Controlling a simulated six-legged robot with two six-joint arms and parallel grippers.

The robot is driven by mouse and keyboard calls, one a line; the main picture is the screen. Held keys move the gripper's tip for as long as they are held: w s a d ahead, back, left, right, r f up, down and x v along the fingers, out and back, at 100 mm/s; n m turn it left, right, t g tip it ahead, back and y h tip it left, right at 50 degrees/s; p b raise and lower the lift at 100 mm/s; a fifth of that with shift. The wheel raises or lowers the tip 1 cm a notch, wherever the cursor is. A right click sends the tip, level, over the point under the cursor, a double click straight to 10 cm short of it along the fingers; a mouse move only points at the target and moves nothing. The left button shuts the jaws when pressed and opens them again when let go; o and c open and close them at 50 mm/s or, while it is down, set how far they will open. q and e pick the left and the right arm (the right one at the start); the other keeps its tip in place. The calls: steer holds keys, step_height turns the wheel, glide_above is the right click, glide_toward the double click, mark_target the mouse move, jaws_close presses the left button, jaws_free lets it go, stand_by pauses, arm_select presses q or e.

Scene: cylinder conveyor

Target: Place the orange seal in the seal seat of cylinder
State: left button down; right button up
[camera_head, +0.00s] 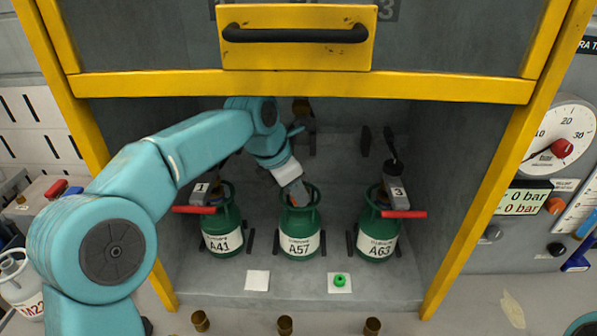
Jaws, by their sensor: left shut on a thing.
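My left gripper (299,196) reaches down into the collar of the middle green cylinder A57 (299,243). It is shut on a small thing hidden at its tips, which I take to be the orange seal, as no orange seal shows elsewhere. The seal seat of A57 is hidden behind the gripper. Green cylinder A41 (221,241) stands to the left and green cylinder A63 (377,245) to the right, each with a grey numbered fitting and a red handle on top. My right gripper is not in view.
A green seal (340,281) lies on a white pad (333,289) in front; another white pad (257,280) is bare. Brass fittings (285,325) stand along the front. The yellow-framed cabinet has a raised door with a black handle (295,35) above and walls on both sides.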

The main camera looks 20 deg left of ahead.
arm_select(q)
steer(key=w+p, duration=0.1)
steer(key=w, duration=0.1)
steer(key=w+a+p, duration=0.1)
steer(key=w, duration=0.1)
steer(key=w+p, duration=0.1)
steer(key=w, duration=0.1)
steer(key=shift+w+a+r, duration=0.15)
steer(key=shift+a+r, duration=0.1)
steer(key=shift+a, duration=0.15)
steer(key=shift+w+f, duration=0.15)
steer(key=shift+w, duration=0.1)
step_height(320, 180, down, 3)
steer(key=shift+s+f, duration=0.1)
steer(key=shift+s, duration=0.05)
steer(key=shift+f, duration=0.2)
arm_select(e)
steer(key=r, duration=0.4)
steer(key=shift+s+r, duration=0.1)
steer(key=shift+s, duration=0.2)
